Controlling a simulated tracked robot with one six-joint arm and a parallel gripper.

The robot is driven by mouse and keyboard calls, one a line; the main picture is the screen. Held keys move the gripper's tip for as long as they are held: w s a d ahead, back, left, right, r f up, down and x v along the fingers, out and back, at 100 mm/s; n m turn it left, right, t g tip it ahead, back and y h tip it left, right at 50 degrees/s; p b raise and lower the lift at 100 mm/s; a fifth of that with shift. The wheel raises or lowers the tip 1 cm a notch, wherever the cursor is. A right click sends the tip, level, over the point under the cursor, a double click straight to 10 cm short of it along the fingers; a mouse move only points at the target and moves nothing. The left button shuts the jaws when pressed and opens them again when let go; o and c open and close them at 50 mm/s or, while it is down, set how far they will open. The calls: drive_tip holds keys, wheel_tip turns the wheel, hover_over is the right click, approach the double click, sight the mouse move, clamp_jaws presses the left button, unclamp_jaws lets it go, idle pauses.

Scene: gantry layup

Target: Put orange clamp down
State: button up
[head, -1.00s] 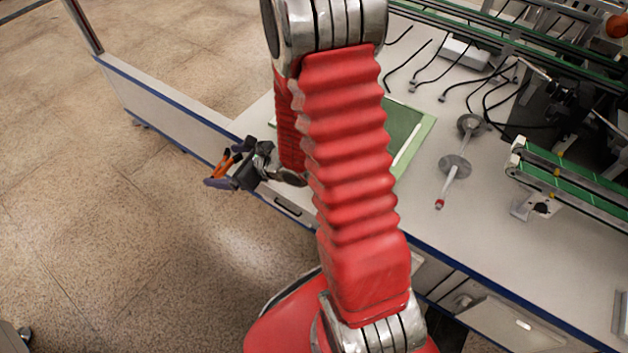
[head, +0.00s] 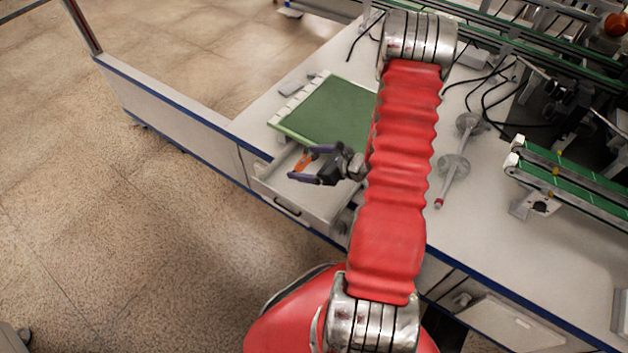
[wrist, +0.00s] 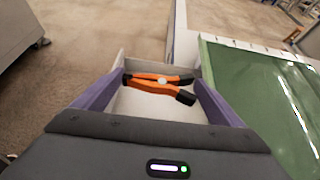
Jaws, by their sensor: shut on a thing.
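The orange clamp (head: 302,163) has orange handles and black ends. My gripper (head: 303,166) is shut on it, with a purple finger on either side. The wrist view shows the clamp (wrist: 150,86) lying crosswise between the finger ends. An open white drawer (head: 325,206) juts from the front of the workbench. The gripper and clamp are over its left part in the head view. In the wrist view the pale drawer (wrist: 150,108) shows behind the clamp. I cannot tell how high the clamp is above the drawer floor.
A green mat (head: 338,112) lies on the white bench top behind the drawer. A grey metal part with round discs (head: 453,167) lies to the right. Green conveyor rails (head: 570,180) and black cables fill the right and back. Open floor (head: 120,230) lies to the left.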

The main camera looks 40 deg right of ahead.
drive_tip(key=shift+s+d+f, duration=0.5)
drive_tip(key=shift+d, duration=0.3)
hover_over(313, 187)
drive_tip(key=shift+f, duration=2.9)
drive_tip(key=shift+f, duration=0.1)
drive_tip(key=shift+f, duration=2)
drive_tip(key=shift+f, duration=0.1)
drive_tip(key=o, duration=0.8)
